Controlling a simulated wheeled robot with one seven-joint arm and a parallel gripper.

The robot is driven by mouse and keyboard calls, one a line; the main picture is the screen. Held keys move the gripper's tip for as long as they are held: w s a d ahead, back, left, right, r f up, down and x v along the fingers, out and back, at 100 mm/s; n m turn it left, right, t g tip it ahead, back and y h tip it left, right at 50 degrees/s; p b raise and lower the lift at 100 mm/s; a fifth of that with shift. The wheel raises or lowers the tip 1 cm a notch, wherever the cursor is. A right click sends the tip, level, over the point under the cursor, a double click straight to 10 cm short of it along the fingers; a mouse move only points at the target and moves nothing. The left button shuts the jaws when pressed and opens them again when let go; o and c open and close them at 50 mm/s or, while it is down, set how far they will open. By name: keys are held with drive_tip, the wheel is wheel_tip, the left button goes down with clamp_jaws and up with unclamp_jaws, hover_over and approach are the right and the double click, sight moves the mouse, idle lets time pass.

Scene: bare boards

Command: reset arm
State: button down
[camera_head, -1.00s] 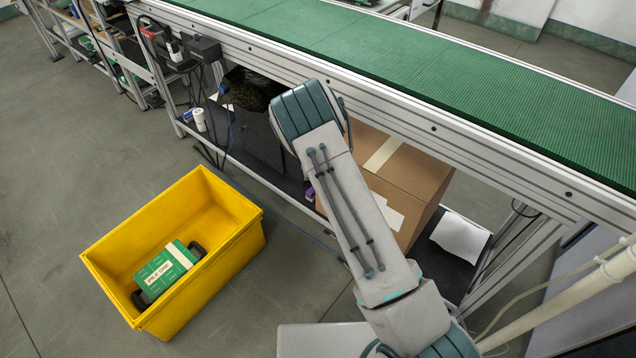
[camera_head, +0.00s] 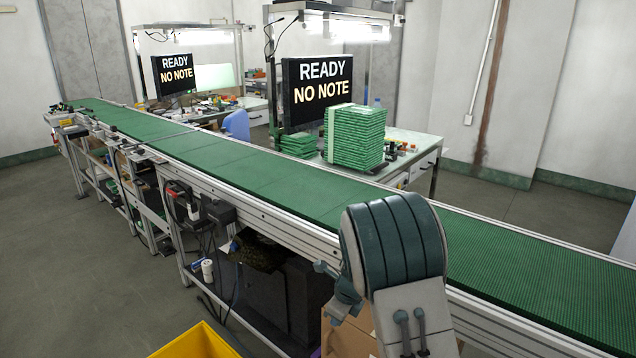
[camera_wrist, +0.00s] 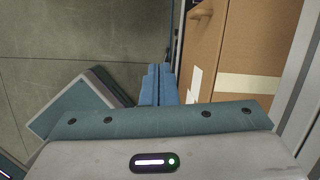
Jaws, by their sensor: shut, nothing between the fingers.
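My gripper (camera_wrist: 158,85) shows in the wrist view as two blue fingers lying together, shut with nothing between them. It points down past the side of a cardboard box (camera_wrist: 238,50), with grey floor (camera_wrist: 70,45) to its left. In the head view my arm rises at the lower right in front of the conveyor. A small blue-grey part of my arm shows left of its rounded joint, but the fingers cannot be made out there.
The green conveyor (camera_head: 290,185) crosses the view beyond my arm. The cardboard box (camera_head: 348,338) sits under it, close to the arm. A yellow bin (camera_head: 195,345) shows at the bottom edge. Stacked green boards (camera_head: 354,138) and "READY NO NOTE" screens (camera_head: 318,90) stand behind. Floor at left is clear.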

drive_tip(key=s+d+r+n+p, duration=0.2)
drive_tip(key=s+r+n, duration=0.45)
drive_tip(key=r, duration=0.25)
drive_tip(key=s+d+r+n+p, duration=0.3)
drive_tip(key=s+r+n, duration=0.35)
drive_tip(key=r, duration=0.35)
drive_tip(key=s+d+r+n+h+p, duration=0.1)
drive_tip(key=s+d+r+n+p, duration=0.1)
drive_tip(key=s+r+n, duration=0.2)
drive_tip(key=s+d+r+n+h+p, duration=0.1)
drive_tip(key=s+d+r+n+p, duration=0.1)
drive_tip(key=s+n, duration=0.5)
drive_tip(key=s+d+r, duration=0.1)
drive_tip(key=s+r, duration=0.1)
drive_tip(key=s, duration=0.2)
drive_tip(key=shift+s+t, duration=0.2)
drive_tip(key=shift+t, duration=0.1)
drive_tip(key=shift+r, duration=0.1)
